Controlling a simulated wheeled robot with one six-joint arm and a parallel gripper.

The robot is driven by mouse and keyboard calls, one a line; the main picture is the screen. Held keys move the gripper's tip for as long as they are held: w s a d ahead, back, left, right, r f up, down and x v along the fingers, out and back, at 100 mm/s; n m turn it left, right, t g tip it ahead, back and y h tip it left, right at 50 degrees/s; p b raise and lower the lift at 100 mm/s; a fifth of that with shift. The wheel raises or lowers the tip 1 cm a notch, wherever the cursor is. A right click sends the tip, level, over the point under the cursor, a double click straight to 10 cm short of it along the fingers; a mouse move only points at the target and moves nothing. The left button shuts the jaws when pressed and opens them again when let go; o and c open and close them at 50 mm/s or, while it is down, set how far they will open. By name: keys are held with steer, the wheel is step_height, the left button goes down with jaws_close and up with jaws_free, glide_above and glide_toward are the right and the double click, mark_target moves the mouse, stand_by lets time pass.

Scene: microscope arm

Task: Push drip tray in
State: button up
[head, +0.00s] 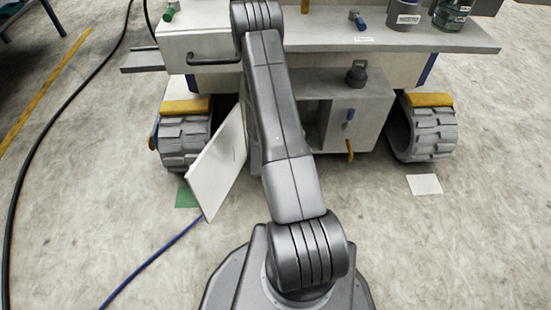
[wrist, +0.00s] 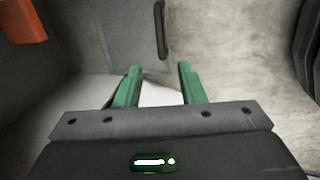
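I cannot tell for sure which part is the drip tray. A flat grey ledge (head: 142,61) juts out at the left of the wheeled unit in the head view. A white-grey drawer front with a dark bar handle (head: 213,62) is beside it. In the wrist view my gripper (wrist: 159,70) has two green fingers, spread apart with nothing between them. A dark upright handle (wrist: 161,30) on a grey panel lies beyond the fingers, apart from them. A pale flat surface (wrist: 160,95) shows behind the fingers. In the head view my arm hides the gripper.
A white panel (head: 218,165) stands swung out and tilted at the lower left. Lugged wheels (head: 185,140) flank the unit. A grey box (head: 358,100) with a knob sits right of my arm. A blue cable (head: 150,260) crosses the floor. The right floor is mostly clear.

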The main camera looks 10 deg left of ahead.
steer(key=f+b, duration=0.2)
steer(key=f, duration=0.2)
steer(key=w+f+b, duration=0.1)
steer(key=f+b, duration=0.1)
steer(key=f, duration=0.3)
steer(key=w+a+f+b, duration=0.1)
steer(key=f, duration=0.3)
steer(key=shift+w+f+b, duration=0.25)
steer(key=shift+f+b, duration=0.05)
steer(key=shift+b, duration=0.1)
steer(key=shift+c, duration=0.5)
jaws_close()
